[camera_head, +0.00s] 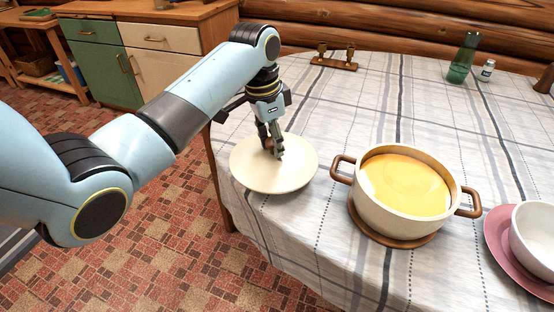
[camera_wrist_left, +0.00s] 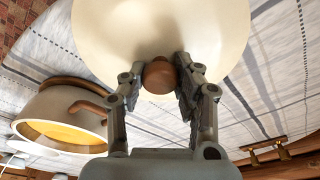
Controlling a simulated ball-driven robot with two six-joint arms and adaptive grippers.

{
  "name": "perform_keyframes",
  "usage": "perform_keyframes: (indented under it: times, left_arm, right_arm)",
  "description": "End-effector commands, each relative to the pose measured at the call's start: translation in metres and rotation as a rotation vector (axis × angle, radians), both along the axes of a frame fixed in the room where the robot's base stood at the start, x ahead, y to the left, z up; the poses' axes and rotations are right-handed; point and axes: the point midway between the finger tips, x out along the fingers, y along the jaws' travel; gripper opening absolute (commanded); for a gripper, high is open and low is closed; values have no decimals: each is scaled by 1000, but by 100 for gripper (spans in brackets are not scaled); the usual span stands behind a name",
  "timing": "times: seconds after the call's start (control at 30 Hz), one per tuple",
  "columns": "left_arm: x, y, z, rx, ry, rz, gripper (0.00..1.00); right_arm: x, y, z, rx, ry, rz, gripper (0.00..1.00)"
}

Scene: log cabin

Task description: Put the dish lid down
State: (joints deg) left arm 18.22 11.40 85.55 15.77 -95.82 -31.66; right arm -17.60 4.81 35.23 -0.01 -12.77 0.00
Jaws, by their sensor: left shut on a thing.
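The dish lid (camera_head: 256,178) is a round cream disc with a brown wooden knob (camera_wrist_left: 158,78). My left gripper (camera_head: 272,152) is shut on the knob from above; its two fingers stand either side of it in the left wrist view. The lid (camera_wrist_left: 165,25) is at the left end of the table, on or just above the cloth; I cannot tell whether it touches. The cream pot (camera_head: 405,217) with brown handles stands uncovered to the right, full of yellow soup (camera_head: 405,185), on a wooden trivet (camera_head: 392,238). My right gripper is out of view.
A white bowl (camera_head: 537,236) sits on a pink plate (camera_head: 497,240) at the right. A wooden holder (camera_head: 335,63), a green glass (camera_head: 461,62) and a small shaker (camera_head: 486,70) stand at the back. The striped cloth (camera_head: 390,108) is clear between them.

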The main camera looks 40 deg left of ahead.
Motion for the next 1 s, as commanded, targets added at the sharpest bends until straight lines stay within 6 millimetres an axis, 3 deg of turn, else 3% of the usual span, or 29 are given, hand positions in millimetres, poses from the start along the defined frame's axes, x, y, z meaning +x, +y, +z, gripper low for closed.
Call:
perform_keyframes:
  times: [0.17,0.4,0.73,0.77,0.93,1.0]
  left_arm:
    - [0,0,-17,0,1,0,0]
    - [0,0,-49,1,1,0,0]
    - [0,0,-51,1,-1,0,0]
    - [0,0,-52,0,0,0,32]
    - [0,0,-52,1,-1,0,54]
    - [0,0,-52,1,-1,0,54]
  right_arm:
    - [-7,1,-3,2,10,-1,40]
    - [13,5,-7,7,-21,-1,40]
    - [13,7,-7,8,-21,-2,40]
    - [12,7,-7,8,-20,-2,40]
    - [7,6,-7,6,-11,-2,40]
    - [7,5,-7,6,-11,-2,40]
